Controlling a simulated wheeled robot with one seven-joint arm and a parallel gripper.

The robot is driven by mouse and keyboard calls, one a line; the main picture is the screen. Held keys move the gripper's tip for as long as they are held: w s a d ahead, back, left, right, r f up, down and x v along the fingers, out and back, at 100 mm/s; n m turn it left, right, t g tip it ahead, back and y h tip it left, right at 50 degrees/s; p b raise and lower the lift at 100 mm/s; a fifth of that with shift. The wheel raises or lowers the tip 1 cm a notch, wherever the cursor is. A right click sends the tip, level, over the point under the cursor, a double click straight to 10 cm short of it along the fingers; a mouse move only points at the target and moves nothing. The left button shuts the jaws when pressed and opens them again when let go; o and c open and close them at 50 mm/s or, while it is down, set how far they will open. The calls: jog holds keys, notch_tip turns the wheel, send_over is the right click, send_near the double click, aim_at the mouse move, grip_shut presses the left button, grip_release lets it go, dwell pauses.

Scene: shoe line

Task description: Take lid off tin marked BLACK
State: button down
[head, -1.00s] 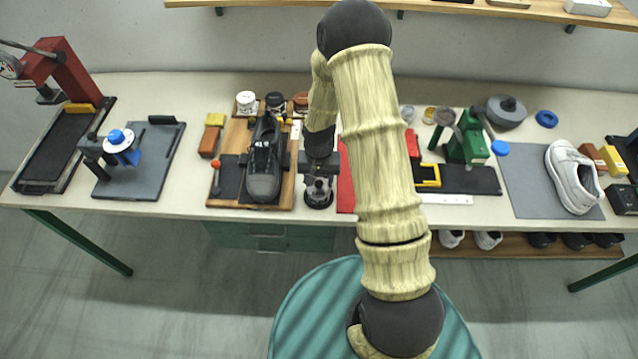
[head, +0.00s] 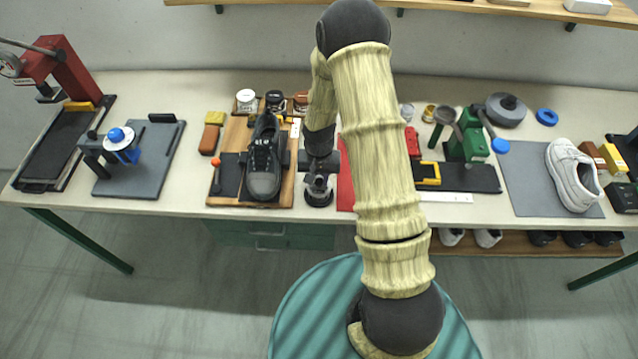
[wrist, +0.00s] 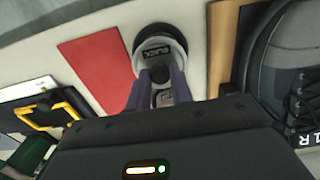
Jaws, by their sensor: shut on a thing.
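In the head view the tin (head: 318,198) stands on the bench, between the black shoe's board and a red mat. My gripper (head: 318,184) is right above it, pointing down. In the wrist view my gripper's fingers (wrist: 160,77) reach to the near side of the dark top and are shut on the lid. The fingers hide part of the lid, and I cannot tell whether it is raised off the tin.
A black shoe (head: 264,160) lies on a wooden board close left of the tin. The red mat (wrist: 97,69) lies beside the tin. Small jars (head: 275,100) stand at the back of the board. My arm hides part of the bench to the right.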

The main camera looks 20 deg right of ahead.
aim_at(319, 180)
notch_tip(319, 180, up, 10)
jog(key=b, duration=0.2)
dwell(0.5)
dwell(0.6)
